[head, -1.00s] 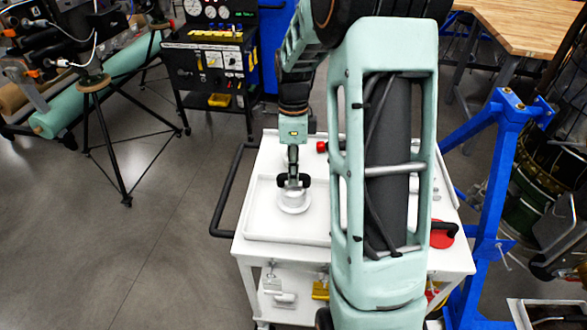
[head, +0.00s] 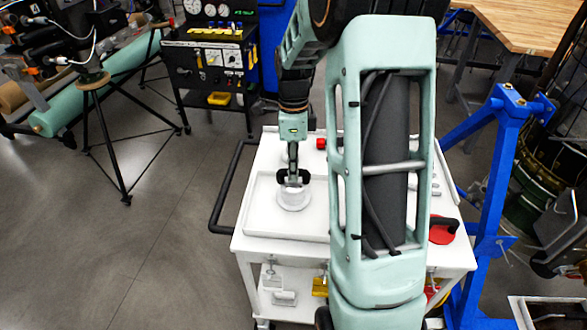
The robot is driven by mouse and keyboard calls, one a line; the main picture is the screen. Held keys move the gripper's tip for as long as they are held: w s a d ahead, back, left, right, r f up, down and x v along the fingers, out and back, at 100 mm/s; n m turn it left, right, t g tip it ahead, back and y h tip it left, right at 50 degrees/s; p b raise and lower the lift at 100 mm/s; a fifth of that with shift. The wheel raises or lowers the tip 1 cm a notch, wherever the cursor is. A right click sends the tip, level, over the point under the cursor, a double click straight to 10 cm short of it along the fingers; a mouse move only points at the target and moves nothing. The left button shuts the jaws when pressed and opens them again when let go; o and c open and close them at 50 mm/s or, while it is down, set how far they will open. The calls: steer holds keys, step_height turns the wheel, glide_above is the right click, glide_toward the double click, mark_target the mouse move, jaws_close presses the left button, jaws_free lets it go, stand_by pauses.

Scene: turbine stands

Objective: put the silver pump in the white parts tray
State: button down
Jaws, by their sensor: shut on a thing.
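My gripper (head: 293,182) points down over the left part of the cart top. Its dark fingers are shut on the silver pump (head: 293,198), a pale, round piece with a wide rim. The pump is inside the outline of the white parts tray (head: 284,236), a shallow tray with a low rim. I cannot tell whether the pump's underside touches the tray floor. The fingers hide the pump's top, and my own arm hides the right part of the tray.
The white cart (head: 247,247) has a black handle (head: 222,190) on its left. A small red part (head: 321,143) lies behind the tray, and a red round item (head: 441,231) is at the right. A blue stand (head: 495,170) stands right of the cart. The tray's left part is bare.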

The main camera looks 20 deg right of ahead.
steer(key=shift+s+a+f, duration=0.15)
steer(key=shift+s+f, duration=0.15)
steer(key=shift+f, duration=0.2)
steer(key=shift+s+a+f, duration=0.1)
steer(key=shift+s+f, duration=0.15)
steer(key=shift+f, duration=0.25)
steer(key=c, duration=2.1)
jaws_free()
steer(key=shift+w+f, duration=0.1)
steer(key=shift+o, duration=1.3)
steer(key=shift+w, duration=0.15)
steer(key=shift+o, duration=0.2)
steer(key=shift+d+r, duration=0.1)
steer(key=shift+r, duration=0.1)
steer(key=shift+o, duration=0.4)
steer(key=shift+o, duration=0.5)
steer(key=shift+r, duration=0.1)
steer(key=shift+w+d+r+p, duration=0.1)
steer(key=shift+w+r+p, duration=0.1)
steer(key=shift+r+p, duration=1.35)
steer(key=shift+w+d+r+p, duration=0.1)
steer(key=shift+w+r+p, duration=0.1)
steer(key=shift+r+p, duration=1.3)
steer(key=shift+r+b, duration=0.4)
steer(key=shift+b, duration=0.15)
